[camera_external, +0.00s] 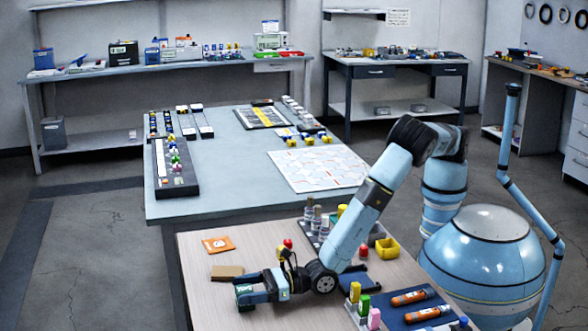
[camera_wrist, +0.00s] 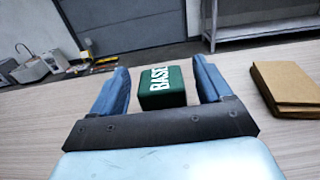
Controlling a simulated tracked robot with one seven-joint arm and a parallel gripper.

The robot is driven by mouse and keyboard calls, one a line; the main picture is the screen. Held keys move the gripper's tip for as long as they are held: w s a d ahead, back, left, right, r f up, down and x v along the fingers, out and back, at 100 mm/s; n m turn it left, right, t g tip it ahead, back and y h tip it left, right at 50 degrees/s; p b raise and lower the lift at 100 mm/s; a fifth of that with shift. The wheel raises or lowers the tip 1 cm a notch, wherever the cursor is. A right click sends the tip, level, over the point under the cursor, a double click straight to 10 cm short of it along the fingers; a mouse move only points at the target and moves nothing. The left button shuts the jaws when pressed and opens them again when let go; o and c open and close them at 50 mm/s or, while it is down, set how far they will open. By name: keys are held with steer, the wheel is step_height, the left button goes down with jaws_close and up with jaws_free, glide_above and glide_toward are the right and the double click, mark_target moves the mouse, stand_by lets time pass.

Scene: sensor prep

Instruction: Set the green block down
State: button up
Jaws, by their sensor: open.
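The green block (camera_external: 244,291) with white lettering is at the near left part of the wooden table, at the end of my low, level arm. In the wrist view the green block (camera_wrist: 165,90) lies between the two blue fingers of my gripper (camera_wrist: 161,72). The fingers are open, with a narrow gap on each side of the block. In the external view my gripper (camera_external: 250,288) is just above the tabletop, and its fingers partly hide the block. The block appears to rest on the wooden table (camera_external: 205,300), though its underside is hard to see.
A brown cardboard piece (camera_wrist: 288,86) lies right of my gripper in the wrist view. An orange card (camera_external: 218,244) lies behind it. The table's near left is clear.

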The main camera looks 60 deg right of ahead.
steer(key=v, duration=1)
steer(key=shift+d+r, duration=0.1)
